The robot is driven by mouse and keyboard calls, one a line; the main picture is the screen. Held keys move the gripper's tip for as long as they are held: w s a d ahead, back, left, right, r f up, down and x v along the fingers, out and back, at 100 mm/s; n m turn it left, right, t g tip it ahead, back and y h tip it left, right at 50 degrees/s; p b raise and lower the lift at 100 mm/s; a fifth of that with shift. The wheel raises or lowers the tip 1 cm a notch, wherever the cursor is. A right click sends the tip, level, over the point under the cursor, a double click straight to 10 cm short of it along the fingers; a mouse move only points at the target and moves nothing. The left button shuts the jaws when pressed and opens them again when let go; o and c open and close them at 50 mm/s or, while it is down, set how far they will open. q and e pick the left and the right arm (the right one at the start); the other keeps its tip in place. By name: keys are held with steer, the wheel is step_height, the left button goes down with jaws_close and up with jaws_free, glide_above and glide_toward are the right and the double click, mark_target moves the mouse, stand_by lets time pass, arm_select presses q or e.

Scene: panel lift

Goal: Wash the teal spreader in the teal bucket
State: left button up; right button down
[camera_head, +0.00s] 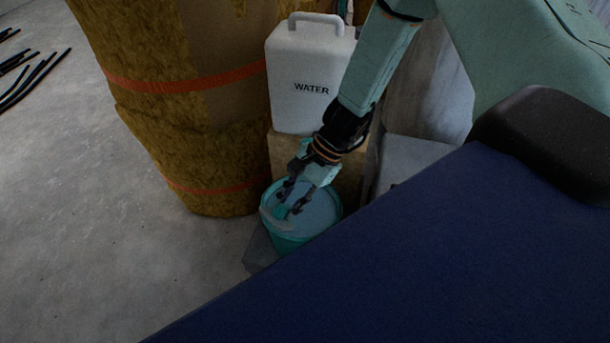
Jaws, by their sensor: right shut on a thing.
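My right gripper (290,202) points down over the bucket's opening. It is shut on the teal spreader (282,211), of which only a small teal part shows between and below the fingers at the bucket's left side. The fingers hide much of the spreader, and I cannot tell how deep it sits in the bucket. My left gripper is not in the view.
A white WATER canister (308,80) stands on a tan box (283,158) behind the bucket. Strapped brown rolls (190,110) stand to the left. Dark rods (30,78) lie at the far left. A dark blue surface fills the lower right.

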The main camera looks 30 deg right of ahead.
steer(key=w+d+f+m+h, duration=0.4)
steer(key=w+d+m+h, duration=0.2)
steer(key=w+d, duration=0.35)
arm_select(q)
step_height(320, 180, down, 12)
steer(key=b, duration=1)
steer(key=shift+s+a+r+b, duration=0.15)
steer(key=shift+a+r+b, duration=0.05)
steer(key=shift+b, duration=0.1)
arm_select(e)
step_height(320, 180, down, 12)
steer(key=shift+s+r, duration=0.25)
steer(key=shift+s, duration=0.2)
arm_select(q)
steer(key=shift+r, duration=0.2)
arm_select(e)
steer(key=shift+d+r, duration=0.1)
steer(key=shift+r, duration=0.05)
arm_select(q)
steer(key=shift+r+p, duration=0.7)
steer(key=shift+p, duration=0.2)
arm_select(e)
steer(key=shift+r, duration=0.5)
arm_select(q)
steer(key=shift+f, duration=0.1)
arm_select(e)
steer(key=shift+f, duration=0.2)
